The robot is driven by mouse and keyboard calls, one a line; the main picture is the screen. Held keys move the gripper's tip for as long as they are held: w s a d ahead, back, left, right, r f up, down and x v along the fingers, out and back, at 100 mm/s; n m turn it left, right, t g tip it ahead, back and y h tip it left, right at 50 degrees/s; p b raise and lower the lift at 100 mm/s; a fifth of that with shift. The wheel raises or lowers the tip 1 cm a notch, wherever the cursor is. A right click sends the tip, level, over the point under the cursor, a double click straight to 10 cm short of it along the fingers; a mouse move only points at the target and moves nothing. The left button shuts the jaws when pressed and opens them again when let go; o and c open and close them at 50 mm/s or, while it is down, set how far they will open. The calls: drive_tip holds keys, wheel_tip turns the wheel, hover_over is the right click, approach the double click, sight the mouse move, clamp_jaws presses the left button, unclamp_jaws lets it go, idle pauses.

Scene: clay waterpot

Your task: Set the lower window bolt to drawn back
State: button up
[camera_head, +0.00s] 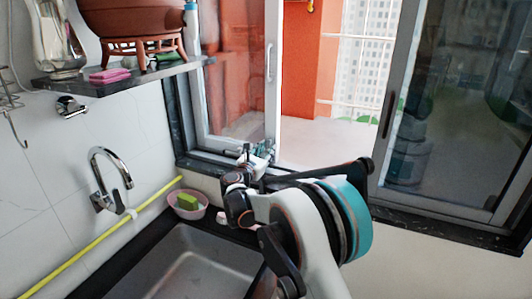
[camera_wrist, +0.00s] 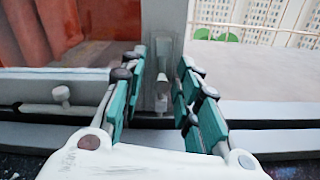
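In the wrist view, my gripper (camera_wrist: 163,62) is open, with a teal-padded finger on each side of the window frame's upright (camera_wrist: 163,20). Between the fingers, apart from both pads, is a slim grey upright fitting (camera_wrist: 162,88) low on that upright. A pale horizontal rod with a small raised knob (camera_wrist: 62,95) lies along the lower rail to the left. I cannot tell which of these is the lower window bolt. In the head view, my gripper (camera_head: 254,160) is at the window's bottom corner and the bolt is not clear behind it.
A sink (camera_head: 190,265) lies below, with a pink bowl (camera_head: 187,205) holding a green sponge at its far edge. A tap (camera_head: 108,170) and yellow hose (camera_head: 90,235) are at left. A shelf (camera_head: 120,76) carries a clay pot. A second glass pane (camera_head: 440,110) stands right.

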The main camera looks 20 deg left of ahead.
drive_tip(key=s, duration=1.2)
drive_tip(key=shift+a, duration=0.45)
drive_tip(key=shift+w, duration=0.1)
